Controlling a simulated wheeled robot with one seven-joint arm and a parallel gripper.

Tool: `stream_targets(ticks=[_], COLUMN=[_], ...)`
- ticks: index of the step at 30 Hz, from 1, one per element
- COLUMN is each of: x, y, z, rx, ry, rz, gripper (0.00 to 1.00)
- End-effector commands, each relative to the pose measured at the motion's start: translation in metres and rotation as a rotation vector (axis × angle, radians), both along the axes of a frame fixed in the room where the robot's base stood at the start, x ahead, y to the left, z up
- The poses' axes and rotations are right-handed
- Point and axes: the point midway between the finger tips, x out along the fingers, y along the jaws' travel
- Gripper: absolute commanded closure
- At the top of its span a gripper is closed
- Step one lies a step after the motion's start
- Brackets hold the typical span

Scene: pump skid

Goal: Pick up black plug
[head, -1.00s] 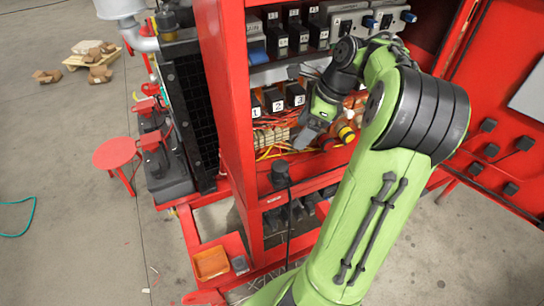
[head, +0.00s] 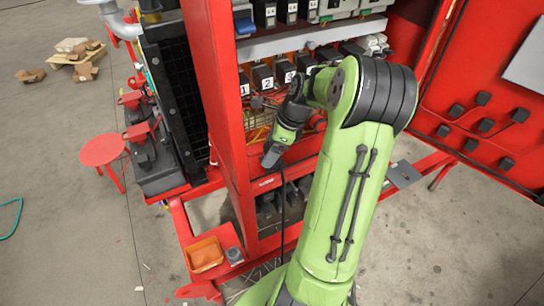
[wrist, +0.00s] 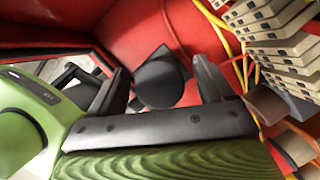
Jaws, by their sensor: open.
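The black plug (wrist: 160,80) shows in the wrist view as a dark rounded body with a block-like upper part, on the red cabinet floor. It lies between the two fingers of my gripper (wrist: 163,85), which are open, with a gap visible on each side of it. I cannot tell how far beyond the fingertips it is. In the head view my gripper (head: 272,155) points down at the front edge of the lower red shelf and hides the plug. A black cable hangs below it.
Beige terminal blocks (wrist: 280,40) and orange and yellow wires crowd the right side in the wrist view. Numbered black modules (head: 263,75) stand above my gripper. The red cabinet's side panel (head: 212,90) is close on the left. An orange tray (head: 205,254) is at lower left.

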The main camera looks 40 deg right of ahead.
Motion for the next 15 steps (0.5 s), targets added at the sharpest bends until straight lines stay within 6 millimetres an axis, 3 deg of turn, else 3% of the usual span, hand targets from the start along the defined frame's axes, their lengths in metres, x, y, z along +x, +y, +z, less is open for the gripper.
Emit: stream_targets(ticks=[2,13,15], x=[0.0000,-0.0003,-0.0003], y=[-0.0002,-0.0003,-0.0003], z=[0.0008,0.0010,0.0010], rx=[0.000,0.000,0.000], ry=[0.000,0.000,0.000], rz=[0.000,-0.001,-0.001], gripper=[0.25,0.82,0.84])
